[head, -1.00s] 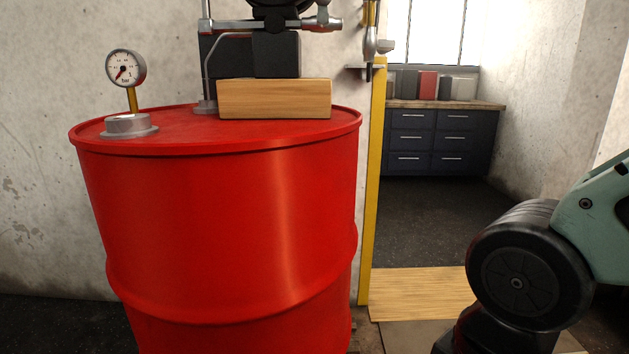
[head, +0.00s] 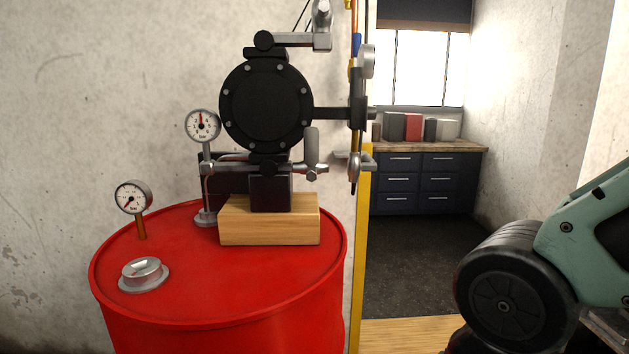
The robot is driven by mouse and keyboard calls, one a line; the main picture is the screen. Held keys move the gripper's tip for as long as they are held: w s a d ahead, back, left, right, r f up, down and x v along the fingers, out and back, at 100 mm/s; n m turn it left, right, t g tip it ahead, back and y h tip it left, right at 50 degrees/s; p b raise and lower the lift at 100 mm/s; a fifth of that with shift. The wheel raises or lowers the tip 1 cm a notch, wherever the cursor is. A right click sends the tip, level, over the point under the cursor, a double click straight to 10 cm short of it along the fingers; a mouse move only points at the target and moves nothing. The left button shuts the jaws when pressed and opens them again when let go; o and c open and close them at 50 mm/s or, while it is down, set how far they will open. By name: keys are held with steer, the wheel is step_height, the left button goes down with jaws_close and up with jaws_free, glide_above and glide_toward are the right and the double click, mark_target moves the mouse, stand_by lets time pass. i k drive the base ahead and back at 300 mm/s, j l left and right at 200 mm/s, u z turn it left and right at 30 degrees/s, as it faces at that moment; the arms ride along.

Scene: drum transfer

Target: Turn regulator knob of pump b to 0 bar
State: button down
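A black round pump (head: 266,107) stands on a wooden block (head: 269,219) on top of the red drum (head: 220,290). I cannot read a label that names it pump b. At its right, a black fitting (head: 357,112) and a grey round part (head: 367,62) are seen nearly edge-on. I cannot tell whether one of these is the regulator knob. A dial gauge (head: 202,126) left of the pump has a red needle pointing about straight up. My gripper is not in view; only part of my arm shows at the lower right.
A second bar gauge (head: 133,197) and a grey cap (head: 145,272) are on the drum's left. A yellow post (head: 358,250) stands right of the drum. Beyond it are open floor (head: 420,260) and dark blue drawers (head: 424,180). A concrete wall is behind the drum.

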mark_target(372, 109)
steer(key=i+l+u, duration=0.2)
steer(key=l+u, duration=0.15)
steer(key=l, duration=0.3)
steer(key=i+l+u, duration=0.15)
steer(key=l+u, duration=0.15)
steer(key=l, duration=0.4)
steer(key=l+u, duration=0.35)
steer(key=l, duration=0.4)
steer(key=i, duration=0.05)
